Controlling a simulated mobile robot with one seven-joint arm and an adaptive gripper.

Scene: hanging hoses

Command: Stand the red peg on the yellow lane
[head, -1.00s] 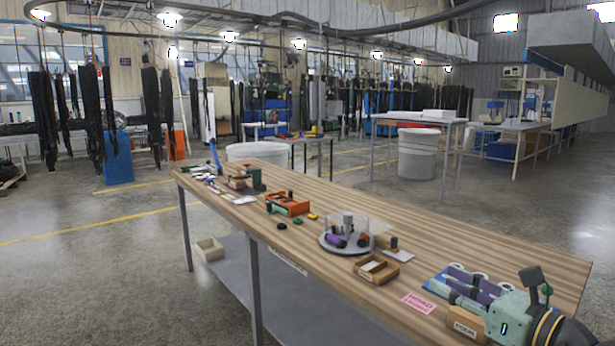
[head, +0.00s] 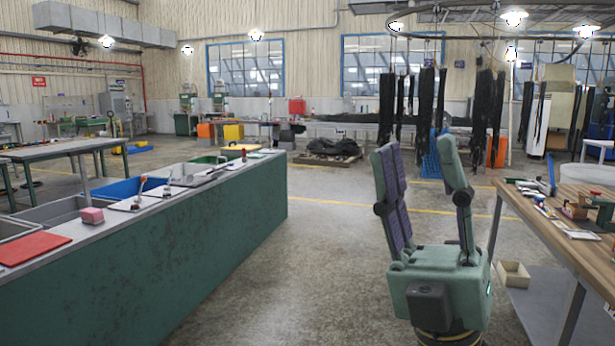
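My gripper (head: 418,160) is in the head view at right of centre, in front of the floor gap between a counter and a wooden table. Its green body is at the bottom, and its two purple-and-green padded fingers point up, spread apart with nothing between them. I cannot make out a red peg or a yellow lane for certain.
The long green counter (head: 170,245) at left carries a pinkish-red block (head: 91,215), a red mat (head: 32,248) and sinks. The wooden table (head: 560,225) with small tools is at right. A pale open box (head: 513,274) sits on its lower shelf. Bare floor lies between.

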